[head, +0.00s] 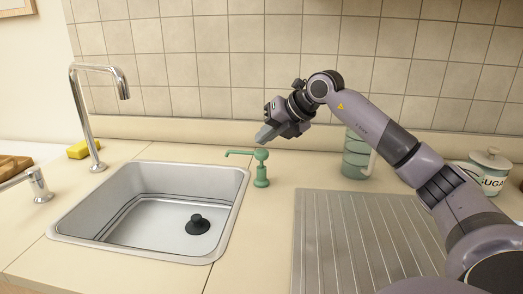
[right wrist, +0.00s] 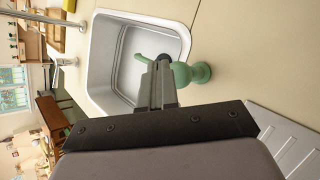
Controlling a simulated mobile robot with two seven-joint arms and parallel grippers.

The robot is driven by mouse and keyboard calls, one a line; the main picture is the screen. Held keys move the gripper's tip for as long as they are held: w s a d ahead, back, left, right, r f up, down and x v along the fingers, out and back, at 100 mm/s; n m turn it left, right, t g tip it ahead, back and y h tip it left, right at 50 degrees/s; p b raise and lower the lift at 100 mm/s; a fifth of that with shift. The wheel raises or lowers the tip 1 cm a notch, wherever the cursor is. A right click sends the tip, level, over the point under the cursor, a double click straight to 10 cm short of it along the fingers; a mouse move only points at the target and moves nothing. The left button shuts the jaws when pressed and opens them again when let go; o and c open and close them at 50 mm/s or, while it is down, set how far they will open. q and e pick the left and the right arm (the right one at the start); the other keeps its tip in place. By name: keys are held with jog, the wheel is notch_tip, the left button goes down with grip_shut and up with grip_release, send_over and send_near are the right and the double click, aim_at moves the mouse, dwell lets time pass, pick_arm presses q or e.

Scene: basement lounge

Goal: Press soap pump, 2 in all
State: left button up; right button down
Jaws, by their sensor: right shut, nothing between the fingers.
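A green soap pump (head: 261,170) stands upright on the counter at the right rim of the sink, its spout pointing left over the basin. A chrome soap pump (head: 38,186) stands at the sink's left side. My right gripper (head: 264,135) is shut and empty, just above the head of the green pump; whether it touches the head I cannot tell. In the right wrist view my shut right fingers (right wrist: 158,68) overlap the green pump (right wrist: 190,73) and hide part of it. My left gripper is not in view.
The steel sink (head: 240,196) holds a black plunger-like stopper (head: 197,224). A chrome faucet (head: 88,120) and yellow sponge (head: 79,150) are behind left.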

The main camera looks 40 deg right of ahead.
jog(key=shift+r+p, duration=2.35)
jog(key=shift+r, duration=0.2)
jog(key=shift+f, duration=0.1)
jog(key=shift+s+a, duration=0.1)
